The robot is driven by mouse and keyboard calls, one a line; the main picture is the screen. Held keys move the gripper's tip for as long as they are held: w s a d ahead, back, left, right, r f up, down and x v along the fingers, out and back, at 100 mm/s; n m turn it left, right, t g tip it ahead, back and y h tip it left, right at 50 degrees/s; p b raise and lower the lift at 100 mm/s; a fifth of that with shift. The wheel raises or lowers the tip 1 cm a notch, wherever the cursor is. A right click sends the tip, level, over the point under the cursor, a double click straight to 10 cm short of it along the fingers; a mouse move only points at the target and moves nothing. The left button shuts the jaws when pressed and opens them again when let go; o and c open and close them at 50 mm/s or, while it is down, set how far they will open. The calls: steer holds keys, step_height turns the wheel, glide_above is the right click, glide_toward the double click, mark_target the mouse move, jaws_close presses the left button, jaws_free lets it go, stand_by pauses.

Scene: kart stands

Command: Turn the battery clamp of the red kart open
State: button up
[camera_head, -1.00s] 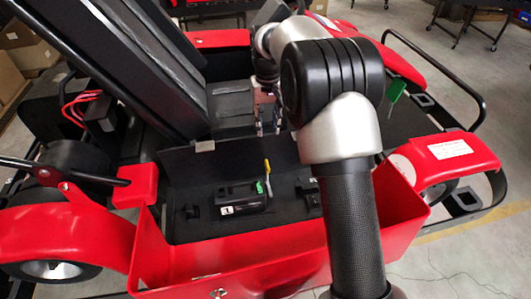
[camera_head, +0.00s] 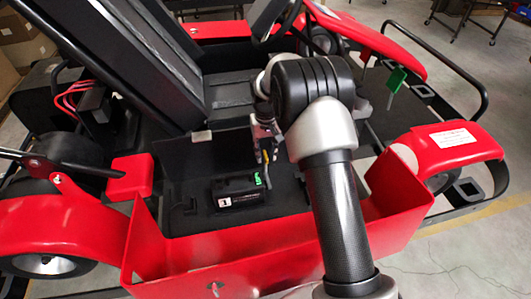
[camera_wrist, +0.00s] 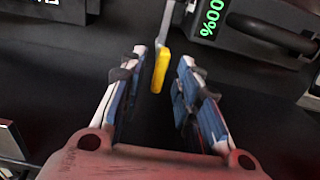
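The battery clamp shows in the wrist view as a grey lever with a yellow tip (camera_wrist: 160,70). Its tip lies between my gripper's fingers (camera_wrist: 164,60), with gaps on both sides. My gripper is open and holds nothing. A black battery (camera_head: 238,198) labelled 1 sits in the box, left of and nearer than the gripper. Its green display (camera_wrist: 211,18) shows at the top of the wrist view.
The black seat (camera_head: 125,65) rises behind the box on the left. Red fenders stand at left (camera_head: 65,235) and right (camera_head: 447,150). Red cables (camera_head: 75,95) lie at far left.

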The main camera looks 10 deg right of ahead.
steer(key=shift+f, duration=0.1)
jaws_close()
stand_by(0.4)
stand_by(0.4)
